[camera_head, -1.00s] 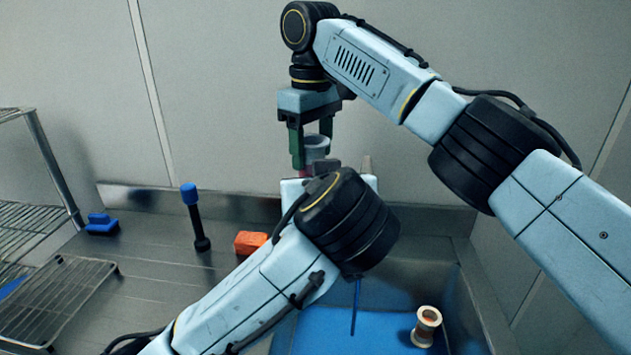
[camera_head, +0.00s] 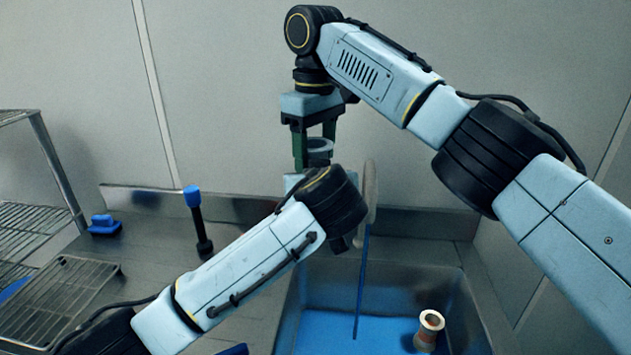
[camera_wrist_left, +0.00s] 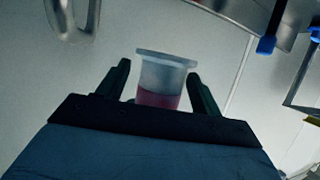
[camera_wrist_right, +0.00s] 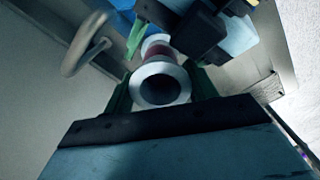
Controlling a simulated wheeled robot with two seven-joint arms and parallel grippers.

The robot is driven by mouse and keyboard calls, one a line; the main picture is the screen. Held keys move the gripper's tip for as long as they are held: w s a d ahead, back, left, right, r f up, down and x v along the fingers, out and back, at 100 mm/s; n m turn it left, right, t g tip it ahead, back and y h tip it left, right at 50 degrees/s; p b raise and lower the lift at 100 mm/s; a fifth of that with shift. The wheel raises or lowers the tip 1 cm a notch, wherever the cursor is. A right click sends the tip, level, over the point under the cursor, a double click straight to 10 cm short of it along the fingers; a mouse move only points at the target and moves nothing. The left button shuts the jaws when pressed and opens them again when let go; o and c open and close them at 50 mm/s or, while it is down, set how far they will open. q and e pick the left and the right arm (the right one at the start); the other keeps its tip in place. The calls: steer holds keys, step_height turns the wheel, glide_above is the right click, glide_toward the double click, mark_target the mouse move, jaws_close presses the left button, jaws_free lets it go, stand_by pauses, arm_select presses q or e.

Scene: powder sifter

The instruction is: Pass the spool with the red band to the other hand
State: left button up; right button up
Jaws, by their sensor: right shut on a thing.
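The spool with the red band (camera_wrist_left: 158,97) has a pale grey flange and shows upright between the fingers of my left gripper (camera_wrist_left: 158,71). Those fingers stand apart, with a gap visible on the left side. In the head view my right gripper (camera_head: 314,153) points down, shut on the spool, whose grey rim (camera_head: 320,146) shows between its fingers. The right wrist view shows the spool's open end (camera_wrist_right: 160,88) close up, with the red band beyond it. My left wrist hides the left fingers in the head view.
A tan spool (camera_head: 429,330) stands in the steel sink (camera_head: 335,280) with a blue bottom. A faucet (camera_head: 371,190) with a thin blue stream (camera_head: 361,280) is behind my left wrist. A blue-topped handle (camera_head: 193,197), blue block (camera_head: 104,224) and wire rack (camera_head: 62,300) are left.

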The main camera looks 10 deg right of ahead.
arm_select(q)
steer(key=c, duration=1.2)
arm_select(e)
steer(key=o, duration=1.2)
